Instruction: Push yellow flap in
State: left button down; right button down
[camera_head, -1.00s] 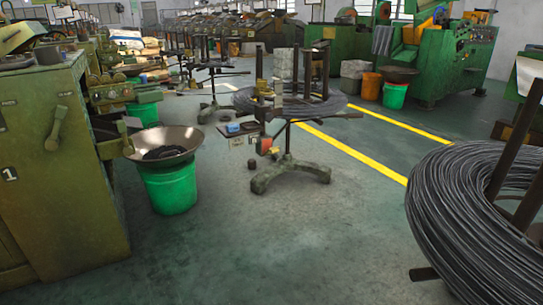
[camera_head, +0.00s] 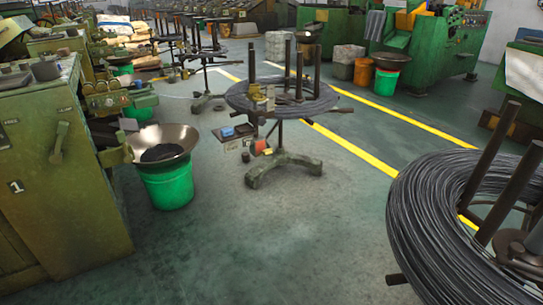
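I cannot clearly pick out a yellow flap. The large olive-yellow machine (camera_head: 55,180) with a lever and the number 1 stands at the left. A yellow-orange part (camera_head: 410,18) shows on the green machine (camera_head: 435,45) at the upper right; I cannot tell whether it is a flap. Neither of my grippers is in view.
A green bucket (camera_head: 166,188) under a wide metal bowl (camera_head: 160,147) stands beside the left machine. A wire-coil stand (camera_head: 283,167) is ahead. A large wire coil (camera_head: 430,235) fills the lower right. The green floor (camera_head: 270,240) between is open.

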aim_at(266, 152)
jog(key=i+u, duration=0.1)
jog(key=i, duration=0.65)
jog(key=i+u, duration=0.1)
jog(key=i, duration=0.65)
jog(key=i+l+u, duration=0.15)
jog(key=i, duration=0.55)
